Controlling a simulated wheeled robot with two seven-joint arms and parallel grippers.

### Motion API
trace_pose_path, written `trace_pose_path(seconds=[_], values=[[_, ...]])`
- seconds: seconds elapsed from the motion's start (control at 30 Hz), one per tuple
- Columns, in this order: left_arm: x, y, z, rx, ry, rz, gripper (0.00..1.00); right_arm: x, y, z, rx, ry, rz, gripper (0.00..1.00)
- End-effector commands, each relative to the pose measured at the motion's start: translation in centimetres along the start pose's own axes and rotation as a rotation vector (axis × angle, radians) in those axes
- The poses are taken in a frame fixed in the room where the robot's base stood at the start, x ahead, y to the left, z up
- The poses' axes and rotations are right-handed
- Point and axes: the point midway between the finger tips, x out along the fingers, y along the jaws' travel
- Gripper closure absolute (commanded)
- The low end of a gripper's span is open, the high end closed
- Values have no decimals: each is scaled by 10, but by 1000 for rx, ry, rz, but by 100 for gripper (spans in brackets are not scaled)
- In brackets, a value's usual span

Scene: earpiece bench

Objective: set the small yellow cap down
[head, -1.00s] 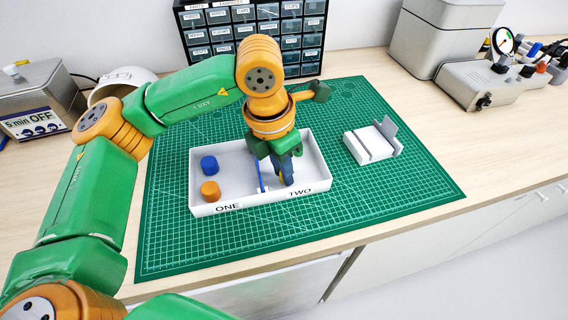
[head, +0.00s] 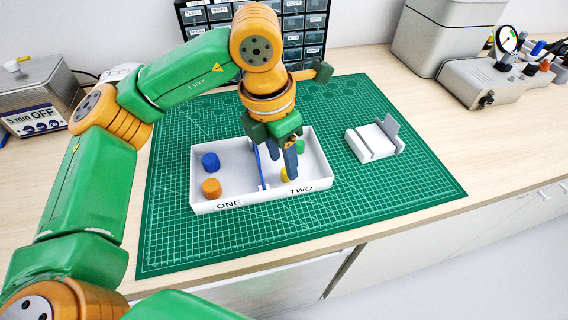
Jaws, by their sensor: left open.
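The small yellow cap (head: 284,175) is in compartment TWO of the white tray (head: 232,207), near the blue divider (head: 259,166). It is partly hidden behind a finger of my left gripper (head: 283,167). The left gripper points down into compartment TWO with its fingers apart, close over the yellow cap. Whether a finger still touches the cap cannot be seen. My right gripper is not in view.
A blue cap (head: 210,162) and an orange cap (head: 211,188) are in compartment ONE. A green cap (head: 300,146) is in compartment TWO, close to the gripper. A white fixture (head: 372,142) stands on the green mat (head: 400,186) to the right, with bare mat around it.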

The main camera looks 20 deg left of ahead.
Motion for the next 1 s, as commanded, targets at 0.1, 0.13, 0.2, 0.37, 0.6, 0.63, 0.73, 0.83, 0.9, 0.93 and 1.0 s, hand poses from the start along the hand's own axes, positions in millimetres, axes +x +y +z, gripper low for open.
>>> trace_pose_path(seconds=[0.1,0.13,0.2,0.37,0.6,0.63,0.73,0.83,0.9,0.93,1.0], values=[[-31,0,1,-1,-5,1,49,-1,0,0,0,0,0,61],[-39,0,1,-1,-6,2,49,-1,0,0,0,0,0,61],[-57,0,1,-1,-5,2,49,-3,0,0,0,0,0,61],[-87,0,1,0,-2,3,49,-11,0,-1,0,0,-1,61],[-92,0,0,-1,0,0,49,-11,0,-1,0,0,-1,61],[-91,0,0,0,0,0,49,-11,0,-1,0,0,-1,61],[-91,0,0,-1,0,0,49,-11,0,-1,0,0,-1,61],[-91,0,0,-1,0,0,49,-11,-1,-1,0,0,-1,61],[-91,0,0,0,0,0,49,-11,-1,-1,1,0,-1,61],[-91,0,0,0,0,0,49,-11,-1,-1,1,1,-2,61],[-91,0,0,0,0,0,49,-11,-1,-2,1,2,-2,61]])
